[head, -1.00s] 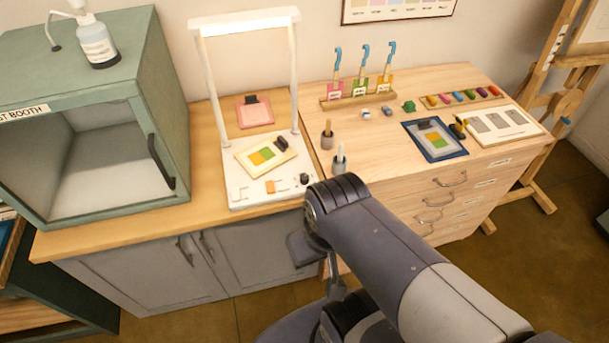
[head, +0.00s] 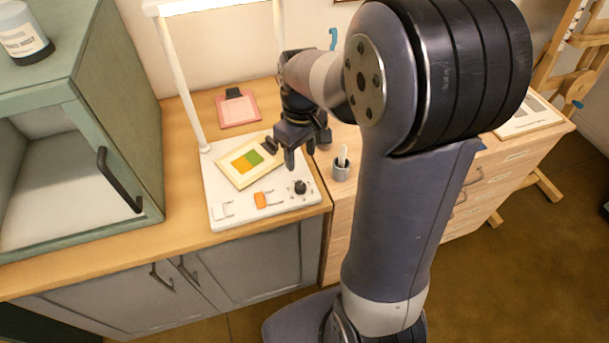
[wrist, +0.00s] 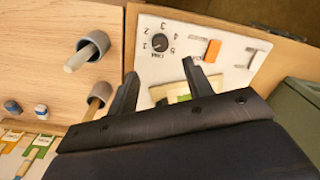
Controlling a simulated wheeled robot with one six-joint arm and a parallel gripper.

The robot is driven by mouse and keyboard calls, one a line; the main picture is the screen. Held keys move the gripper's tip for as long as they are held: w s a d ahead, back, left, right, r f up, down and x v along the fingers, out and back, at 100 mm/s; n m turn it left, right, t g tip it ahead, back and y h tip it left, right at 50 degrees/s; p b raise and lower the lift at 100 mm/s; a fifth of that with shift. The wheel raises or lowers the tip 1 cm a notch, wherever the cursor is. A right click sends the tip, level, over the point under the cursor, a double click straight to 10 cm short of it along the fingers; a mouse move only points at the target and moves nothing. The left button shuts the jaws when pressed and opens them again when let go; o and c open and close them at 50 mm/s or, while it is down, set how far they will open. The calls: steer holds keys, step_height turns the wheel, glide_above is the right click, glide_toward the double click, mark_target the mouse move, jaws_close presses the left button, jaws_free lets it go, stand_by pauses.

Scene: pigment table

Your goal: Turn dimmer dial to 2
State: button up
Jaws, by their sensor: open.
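The dimmer dial (head: 300,187) is a small black knob at the front right corner of the white light stand's base (head: 222,190). In the wrist view the dial (wrist: 160,42) has numbers printed around it; which one it points at is too small to tell. My gripper (head: 303,158) is open and empty, pointing down above the base, just behind and above the dial. In the wrist view my gripper's fingers (wrist: 160,68) are spread, with the dial beyond their tips and apart from them.
An orange switch (head: 262,199) sits left of the dial. A framed green and yellow sample (head: 240,173) with a black clip lies behind it on the base. A grey cup with a stick (head: 341,171) stands close on the right. A green booth (head: 120,90) stands at left.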

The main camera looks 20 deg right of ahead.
mark_target(300, 185)
step_height(300, 185, down, 11)
steer(key=shift+s+a+r+p, duration=0.1)
steer(key=shift+a+r+p, duration=0.1)
steer(key=shift+p, duration=0.25)
steer(key=c, duration=1)
steer(key=m+b, duration=0.2)
steer(key=m, duration=0.3)
steer(key=m+b, duration=0.1)
steer(key=m, duration=0.5)
steer(key=shift+m, duration=0.4)
stand_by(0.4)
